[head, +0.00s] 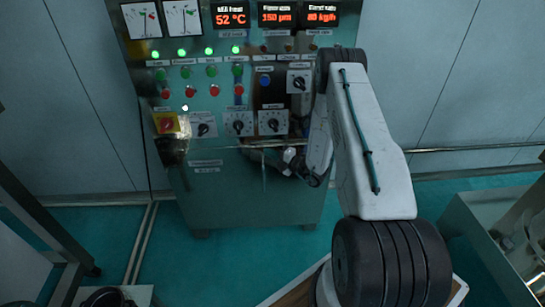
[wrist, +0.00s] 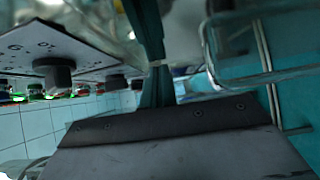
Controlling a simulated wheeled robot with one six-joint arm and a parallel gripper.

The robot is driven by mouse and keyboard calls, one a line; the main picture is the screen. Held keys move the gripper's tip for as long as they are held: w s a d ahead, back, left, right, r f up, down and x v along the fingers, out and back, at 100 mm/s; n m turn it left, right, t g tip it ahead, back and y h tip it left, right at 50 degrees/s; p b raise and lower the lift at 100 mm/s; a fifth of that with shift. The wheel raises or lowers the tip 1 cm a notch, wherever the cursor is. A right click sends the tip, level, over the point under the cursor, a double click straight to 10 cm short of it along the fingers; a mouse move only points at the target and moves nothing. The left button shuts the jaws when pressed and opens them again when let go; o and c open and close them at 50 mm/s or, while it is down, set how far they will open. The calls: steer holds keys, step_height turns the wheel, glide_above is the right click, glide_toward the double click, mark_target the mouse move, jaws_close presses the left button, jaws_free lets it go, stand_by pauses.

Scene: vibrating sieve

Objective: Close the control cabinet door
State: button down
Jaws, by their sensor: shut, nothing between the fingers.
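The control cabinet (head: 250,205) stands ahead in the head view, with displays, lights, buttons and knobs on its upper face. My gripper (head: 290,157) is shut and empty, close to the cabinet front just below the row of knobs. The arm partly hides the cabinet's right side. In the wrist view, a panel with a dark knob (wrist: 54,72) is close at the left. I cannot tell whether my gripper touches the cabinet.
A red and yellow switch (head: 167,123) is on the cabinet's left side. A metal rail (head: 470,149) runs along the wall at the right. Teal floor before the cabinet is clear.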

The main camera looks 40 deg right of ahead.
steer(key=shift+w+d+r, duration=0.15)
steer(key=shift+w, duration=0.05)
steer(key=s, duration=1.3)
steer(key=shift+s+d+f, duration=0.15)
steer(key=shift+s+f, duration=0.05)
steer(key=shift+s, duration=0.1)
